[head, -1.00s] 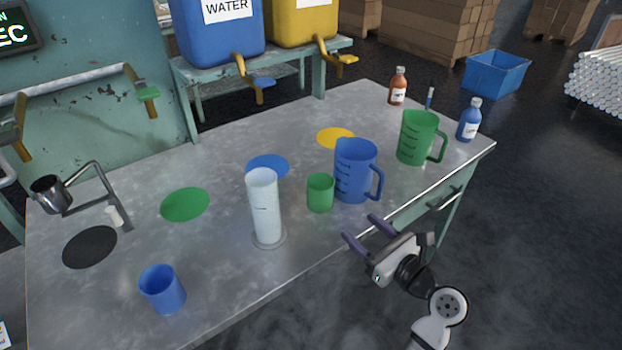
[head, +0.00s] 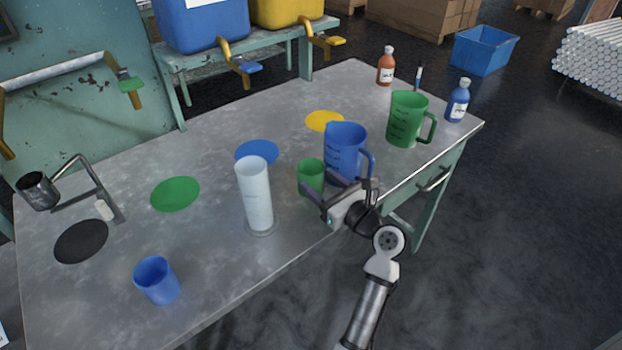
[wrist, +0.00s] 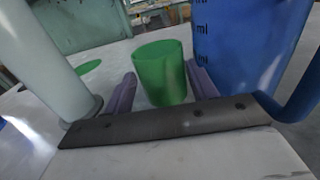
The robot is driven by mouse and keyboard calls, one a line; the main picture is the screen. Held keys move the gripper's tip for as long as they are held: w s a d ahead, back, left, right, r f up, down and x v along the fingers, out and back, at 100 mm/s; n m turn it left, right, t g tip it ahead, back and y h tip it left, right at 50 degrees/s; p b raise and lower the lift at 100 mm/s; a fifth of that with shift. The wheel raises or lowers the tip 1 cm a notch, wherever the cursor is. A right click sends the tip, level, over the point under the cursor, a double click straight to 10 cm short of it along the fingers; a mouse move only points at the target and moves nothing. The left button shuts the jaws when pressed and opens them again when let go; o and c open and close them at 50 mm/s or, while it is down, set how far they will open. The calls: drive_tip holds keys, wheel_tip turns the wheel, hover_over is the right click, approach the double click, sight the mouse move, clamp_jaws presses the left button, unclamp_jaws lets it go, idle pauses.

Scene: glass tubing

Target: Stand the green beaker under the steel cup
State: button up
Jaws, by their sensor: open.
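The green beaker (head: 311,174) is a small handleless cup standing upright on the grey table. The steel cup (head: 38,190) hangs on a bent metal stand at the table's left, above a black disc (head: 81,241). My gripper (head: 315,183) is open, low over the table's front edge, with its fingers reaching toward the green beaker. In the wrist view the green beaker (wrist: 160,73) stands between the two purple fingers (wrist: 162,88), with gaps on both sides. The fingers hide part of the beaker's lower side in the head view.
A clear cylinder (head: 255,195) stands close left of the beaker, and a blue jug (head: 345,150) close right. A green jug (head: 406,120) and bottles stand farther right. A blue cup (head: 157,281) stands at front left. Flat green (head: 175,194), blue and yellow discs lie on the table.

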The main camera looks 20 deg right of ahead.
drive_tip(key=shift+x, duration=1.4)
drive_tip(key=c, duration=0.7)
